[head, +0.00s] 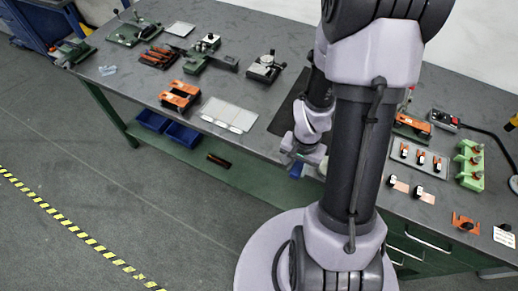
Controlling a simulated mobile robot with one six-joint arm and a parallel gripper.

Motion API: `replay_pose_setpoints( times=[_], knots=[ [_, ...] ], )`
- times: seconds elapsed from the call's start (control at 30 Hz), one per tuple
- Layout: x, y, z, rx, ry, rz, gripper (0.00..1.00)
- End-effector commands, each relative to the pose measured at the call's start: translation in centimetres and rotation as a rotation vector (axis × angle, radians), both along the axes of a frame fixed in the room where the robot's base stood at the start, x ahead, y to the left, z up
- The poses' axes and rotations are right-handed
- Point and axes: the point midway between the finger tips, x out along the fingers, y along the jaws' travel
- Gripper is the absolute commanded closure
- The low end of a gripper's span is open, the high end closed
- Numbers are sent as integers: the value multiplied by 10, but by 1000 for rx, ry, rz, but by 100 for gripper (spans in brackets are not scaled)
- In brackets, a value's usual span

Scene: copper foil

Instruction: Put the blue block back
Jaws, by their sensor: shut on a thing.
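A small blue block (296,170) shows at the tip of my gripper (300,163), just by the front edge of the grey workbench (262,143). My gripper is shut on the block, with the fingers pointing down. The block is small here and partly covered by the gripper. I cannot tell its exact height over the bench edge. My own arm stands in front of the middle of the bench and hides part of the top.
Left of my gripper lie a pale plate (228,114), an orange fixture (179,95) and a dark green device (208,47). A black mat (287,115) lies behind the gripper. Right of my arm are small orange-and-white parts (420,158) and a light green fixture (470,165). Blue bins (183,134) sit on the lower shelf.

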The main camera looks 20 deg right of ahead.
Motion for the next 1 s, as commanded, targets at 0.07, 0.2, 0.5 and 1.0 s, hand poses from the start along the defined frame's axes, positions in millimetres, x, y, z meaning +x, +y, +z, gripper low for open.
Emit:
replay_pose_setpoints(
  times=[0.07,0.2,0.5,1.0],
  knots=[
    [27,2,-4,-1,-2,6,100],
    [67,6,-8,0,-1,4,100],
    [133,12,-14,0,0,1,100],
    [136,12,-49,1,1,1,100]
  ],
)
